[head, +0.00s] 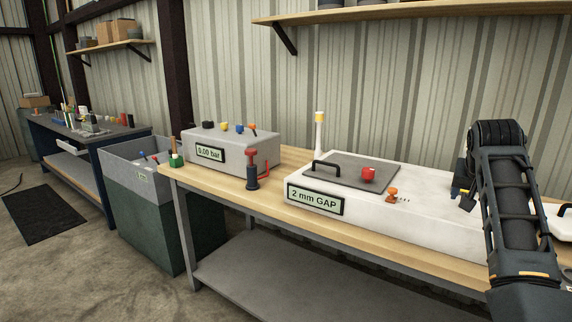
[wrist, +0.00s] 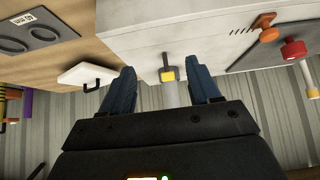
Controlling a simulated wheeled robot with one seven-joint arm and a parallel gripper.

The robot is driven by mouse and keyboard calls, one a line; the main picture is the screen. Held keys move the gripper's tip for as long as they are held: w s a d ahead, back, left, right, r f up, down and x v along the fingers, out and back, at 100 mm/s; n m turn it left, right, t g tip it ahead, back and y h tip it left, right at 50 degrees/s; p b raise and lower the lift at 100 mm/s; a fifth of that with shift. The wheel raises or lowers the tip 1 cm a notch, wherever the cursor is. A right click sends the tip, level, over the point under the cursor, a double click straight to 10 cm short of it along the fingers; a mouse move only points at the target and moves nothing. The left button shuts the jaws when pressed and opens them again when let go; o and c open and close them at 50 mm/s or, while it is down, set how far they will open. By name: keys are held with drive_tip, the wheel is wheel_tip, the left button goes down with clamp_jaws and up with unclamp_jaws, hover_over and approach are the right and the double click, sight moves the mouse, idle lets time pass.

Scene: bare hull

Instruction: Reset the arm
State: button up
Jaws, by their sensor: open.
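My arm (head: 511,205) reaches up from the lower right of the head view, bent over the right part of the white box (head: 425,212). My gripper (head: 465,198) is small and dark there, at the box. In the wrist view my gripper (wrist: 163,72) shows two blue fingers spread wide, open.
The white box carries a "2 mm GAP" display (head: 315,199), a red knob (head: 368,174) and an orange knob (head: 392,193). A grey "0.00 bar" box (head: 250,150) stands left. A shelf (head: 390,12) hangs above.

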drive_tip(key=s+a+f+n+t, duration=0.15)
drive_tip(key=s+f, duration=0.25)
drive_tip(key=f, duration=0.5)
drive_tip(key=s+a+f+n, duration=0.1)
drive_tip(key=s+a+f, duration=0.3)
drive_tip(key=f, duration=0.5)
drive_tip(key=s+a+f+n+t, duration=0.1)
drive_tip(key=s+a+f, duration=0.15)
drive_tip(key=s, duration=0.35)
drive_tip(key=s+a+f+t+y, duration=0.1)
drive_tip(key=s+a+f, duration=0.1)
drive_tip(key=s+f, duration=0.3)
drive_tip(key=s+a+f+n+t, duration=0.1)
drive_tip(key=s+a+f, duration=0.15)
drive_tip(key=s, duration=0.35)
drive_tip(key=s+a+r+n+t+y, duration=0.1)
drive_tip(key=s+a, duration=0.2)
drive_tip(key=s, duration=0.8)
drive_tip(key=s+a+r+n+t+y, duration=0.1)
drive_tip(key=s+a+r, duration=0.15)
drive_tip(key=s, duration=0.95)
drive_tip(key=s+a+r+t+y, duration=0.1)
drive_tip(key=s+a+r+t, duration=0.1)
drive_tip(key=s+r, duration=1.1)
drive_tip(key=shift+a, duration=0.9)
